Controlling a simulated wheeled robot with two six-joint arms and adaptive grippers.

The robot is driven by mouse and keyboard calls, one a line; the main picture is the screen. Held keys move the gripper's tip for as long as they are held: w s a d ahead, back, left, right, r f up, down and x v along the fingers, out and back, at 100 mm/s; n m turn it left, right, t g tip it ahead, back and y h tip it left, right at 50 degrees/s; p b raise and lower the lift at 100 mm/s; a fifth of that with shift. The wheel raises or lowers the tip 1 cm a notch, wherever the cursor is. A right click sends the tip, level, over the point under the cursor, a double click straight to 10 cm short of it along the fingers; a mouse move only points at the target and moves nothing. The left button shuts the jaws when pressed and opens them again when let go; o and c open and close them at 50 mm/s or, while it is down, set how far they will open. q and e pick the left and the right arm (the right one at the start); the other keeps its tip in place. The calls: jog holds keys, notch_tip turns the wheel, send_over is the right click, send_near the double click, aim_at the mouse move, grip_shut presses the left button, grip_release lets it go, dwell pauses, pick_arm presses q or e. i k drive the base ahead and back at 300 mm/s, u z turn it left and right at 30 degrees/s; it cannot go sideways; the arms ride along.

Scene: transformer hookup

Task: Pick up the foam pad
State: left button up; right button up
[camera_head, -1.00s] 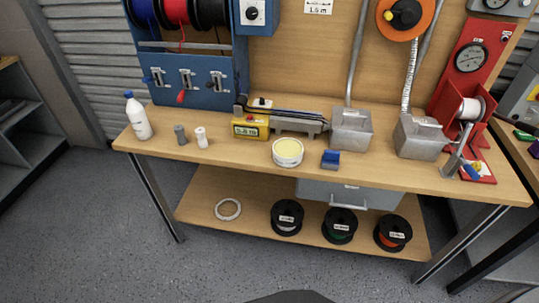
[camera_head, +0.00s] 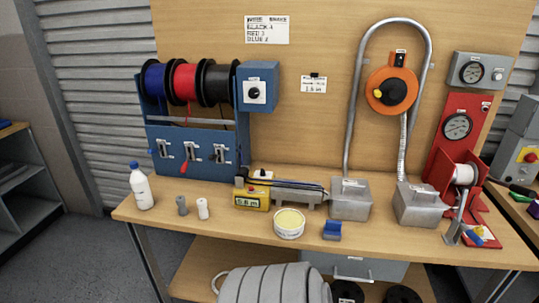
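A low round white tub with a pale yellow, soft-looking top (camera_head: 289,222) stands near the bench's front edge, in the middle. It is the closest match to a foam pad, but I cannot tell for sure. A small blue block (camera_head: 332,230) sits just right of it, apart from it. Neither of my grippers can be made out in view.
The wooden bench (camera_head: 130,212) carries a white bottle (camera_head: 141,187), two small cylinders, a yellow length-display box (camera_head: 252,197), grey metal boxes (camera_head: 350,200) and a red gauge stand (camera_head: 458,140). Blue racking with wire spools (camera_head: 185,80) stands behind.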

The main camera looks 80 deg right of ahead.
aim_at(332, 231)
jog(key=u, duration=0.05)
jog(key=k, duration=1.25)
jog(key=z, duration=1.25)
